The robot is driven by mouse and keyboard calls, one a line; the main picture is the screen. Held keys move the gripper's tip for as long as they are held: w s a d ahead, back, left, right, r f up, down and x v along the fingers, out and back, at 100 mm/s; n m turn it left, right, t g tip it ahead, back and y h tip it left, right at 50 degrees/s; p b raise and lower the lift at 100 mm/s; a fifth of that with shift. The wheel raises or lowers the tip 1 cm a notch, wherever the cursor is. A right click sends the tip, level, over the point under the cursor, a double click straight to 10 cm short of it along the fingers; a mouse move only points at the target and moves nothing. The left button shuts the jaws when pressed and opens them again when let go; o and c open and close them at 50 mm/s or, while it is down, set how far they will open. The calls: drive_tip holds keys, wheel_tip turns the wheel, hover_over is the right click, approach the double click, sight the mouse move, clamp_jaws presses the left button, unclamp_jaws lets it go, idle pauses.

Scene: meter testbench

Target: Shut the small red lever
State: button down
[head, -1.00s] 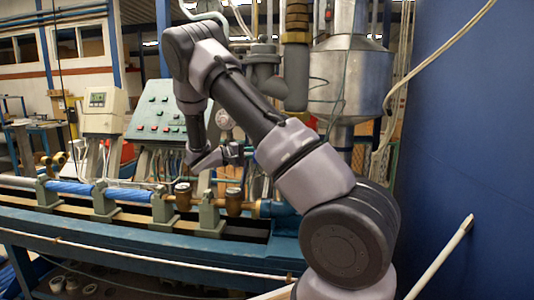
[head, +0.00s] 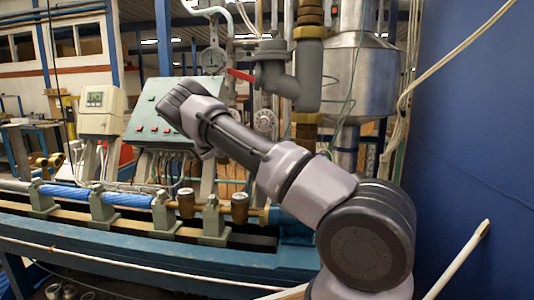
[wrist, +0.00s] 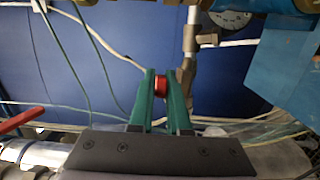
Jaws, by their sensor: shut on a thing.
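In the wrist view the small red lever (wrist: 160,87) shows as a short red piece between the green fingers of my gripper (wrist: 161,78). The fingers are shut on it near their tips, one on each side. Only a small part of the lever shows; the rest is hidden by the fingers. A brass-coloured pipe fitting (wrist: 187,72) stands just right of the fingers. In the head view my forearm reaches up and left in front of the bench, and my gripper is hidden behind it.
A longer red handle (wrist: 20,121) lies at the left of the wrist view. The head view shows a red handle (head: 240,75) beside a grey valve (head: 273,68).

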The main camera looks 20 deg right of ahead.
drive_tip(key=shift+w+g, duration=0.1)
drive_tip(key=shift+g, duration=0.2)
drive_tip(key=c, duration=1.2)
unclamp_jaws()
drive_tip(key=shift+o, duration=0.2)
